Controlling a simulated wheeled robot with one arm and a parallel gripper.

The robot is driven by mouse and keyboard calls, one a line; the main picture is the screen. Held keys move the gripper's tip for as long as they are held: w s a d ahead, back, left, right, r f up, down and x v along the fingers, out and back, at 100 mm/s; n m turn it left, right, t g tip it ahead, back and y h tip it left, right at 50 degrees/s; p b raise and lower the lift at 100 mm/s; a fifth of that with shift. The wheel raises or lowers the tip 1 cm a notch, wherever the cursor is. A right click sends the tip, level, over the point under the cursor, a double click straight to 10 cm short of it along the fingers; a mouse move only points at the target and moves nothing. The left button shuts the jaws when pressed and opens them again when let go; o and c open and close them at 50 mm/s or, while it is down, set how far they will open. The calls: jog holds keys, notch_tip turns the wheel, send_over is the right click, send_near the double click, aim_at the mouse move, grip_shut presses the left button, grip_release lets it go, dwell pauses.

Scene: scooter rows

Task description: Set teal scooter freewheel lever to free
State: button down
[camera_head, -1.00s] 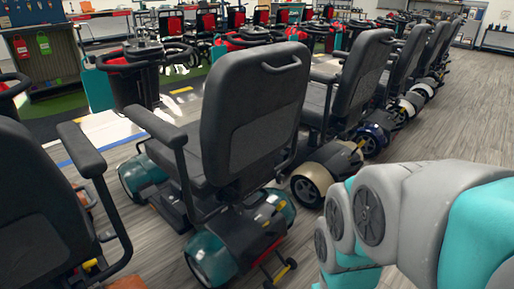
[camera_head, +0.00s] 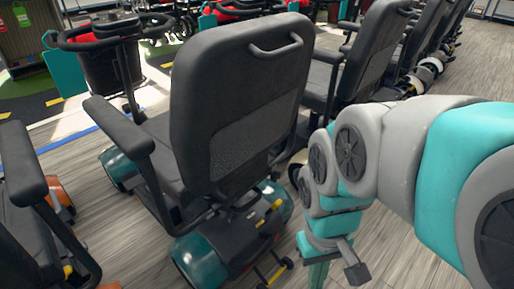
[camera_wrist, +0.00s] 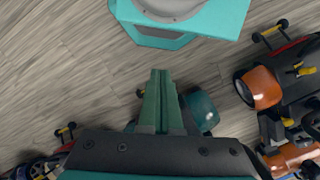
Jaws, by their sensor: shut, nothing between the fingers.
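The teal scooter (camera_head: 199,252) stands in the middle of the head view, seen from behind, with a black seat and teal rear fenders. A small yellow lever (camera_head: 275,205) shows on its dark rear housing; its setting is too small to tell. In the wrist view, a teal fender (camera_wrist: 203,112) shows just right of my fingers, and most of the scooter is hidden behind my gripper body. My gripper (camera_wrist: 160,73) is shut and empty. In the head view my gripper (camera_head: 317,278) points down at the bottom edge, right of the scooter's rear and apart from it.
An orange scooter (camera_wrist: 262,88) with yellow levers stands right in the wrist view; its seat side (camera_head: 30,220) is left in the head view. More scooters (camera_head: 350,75) line up to the right and back. Open wood floor (camera_head: 415,250) lies behind the row.

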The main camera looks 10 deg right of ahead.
jog(key=w+a+f+n+t+b, duration=0.15)
jog(key=w+n+b, duration=0.25)
jog(key=w, duration=1.2)
jog(key=n+t+y+b, duration=0.1)
jog(key=n+t+b, duration=0.15)
jog(key=b, duration=0.35)
send_over(274, 208)
jog(key=d, duration=0.1)
jog(key=s+d+f+x, duration=0.1)
jog(key=s+x, duration=0.1)
jog(key=x, duration=0.9)
jog(key=shift+w+d+f+n+g, duration=0.2)
jog(key=shift+w+n+g, duration=0.1)
jog(key=shift+w, duration=0.1)
jog(key=f, duration=0.3)
jog(key=w+a+f+b, duration=0.1)
jog(key=f, duration=0.5)
jog(key=shift+w+a+f, duration=0.15)
jog(key=shift+w+f, duration=0.05)
jog(key=shift+f, duration=0.2)
jog(key=shift+y, duration=0.3)
